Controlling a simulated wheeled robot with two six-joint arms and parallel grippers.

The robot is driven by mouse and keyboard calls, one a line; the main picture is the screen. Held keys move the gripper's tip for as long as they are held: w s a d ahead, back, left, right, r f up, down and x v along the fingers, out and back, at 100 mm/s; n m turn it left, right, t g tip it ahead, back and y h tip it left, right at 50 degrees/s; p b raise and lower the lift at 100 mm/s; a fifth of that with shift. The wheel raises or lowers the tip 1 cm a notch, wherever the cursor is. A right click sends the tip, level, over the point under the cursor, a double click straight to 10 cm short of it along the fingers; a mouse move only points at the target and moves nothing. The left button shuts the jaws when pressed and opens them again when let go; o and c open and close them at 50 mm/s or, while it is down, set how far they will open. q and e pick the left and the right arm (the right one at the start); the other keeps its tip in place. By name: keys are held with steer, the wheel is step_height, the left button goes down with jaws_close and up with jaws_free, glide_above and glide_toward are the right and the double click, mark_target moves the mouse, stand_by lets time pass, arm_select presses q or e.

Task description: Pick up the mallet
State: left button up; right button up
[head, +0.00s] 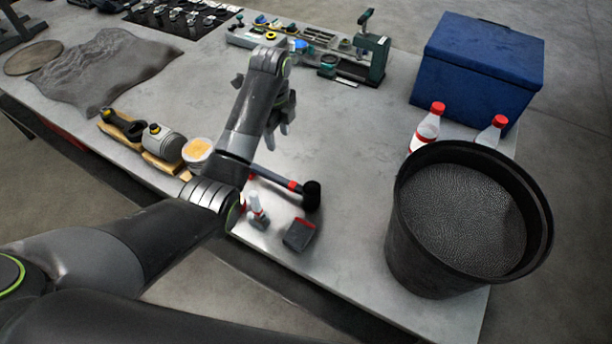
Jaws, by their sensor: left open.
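The mallet (312,196) lies on the grey workbench (350,150) near its front edge. It has a black head and a dark handle with red bands, running up and left from the head. The handle's far end is hidden behind my left arm. My left gripper (278,132) is open and empty. It shows above and behind the handle in the head view, apart from the mallet, and is partly hidden by my own arm. My right gripper is not in view.
A black bucket (403,237), two red-capped bottles (428,128) and a blue box (475,65) stand right. A small grey-and-red block (299,235) and white-topped item (256,209) sit near the mallet. A cup (197,152) stands left. The bench centre is clear.

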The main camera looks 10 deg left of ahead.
mark_target(277, 177)
arm_select(q)
steer(key=f+b, duration=0.6)
steer(key=f, duration=0.1)
steer(key=shift+s+a+b, duration=0.15)
steer(key=shift+s+b, duration=0.2)
steer(key=shift+s, duration=0.05)
step_height(277, 177, down, 3)
steer(key=shift+s+f+p, duration=0.1)
steer(key=shift+f+p, duration=0.1)
steer(key=shift+p, duration=0.45)
steer(key=shift+a+f, duration=0.1)
steer(key=shift+f, duration=0.3)
steer(key=shift+f+p, duration=0.3)
steer(key=shift+f, duration=0.2)
steer(key=f, duration=0.1)
steer(key=f+p, duration=0.1)
steer(key=f, duration=0.1)
steer(key=shift+s+a+f, duration=0.2)
steer(key=shift+s+a, duration=0.1)
steer(key=shift+f, duration=0.7)
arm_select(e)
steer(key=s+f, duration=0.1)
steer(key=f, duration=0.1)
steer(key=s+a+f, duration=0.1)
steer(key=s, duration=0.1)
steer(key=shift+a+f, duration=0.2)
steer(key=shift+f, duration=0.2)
arm_select(q)
steer(key=shift+c, duration=0.3)
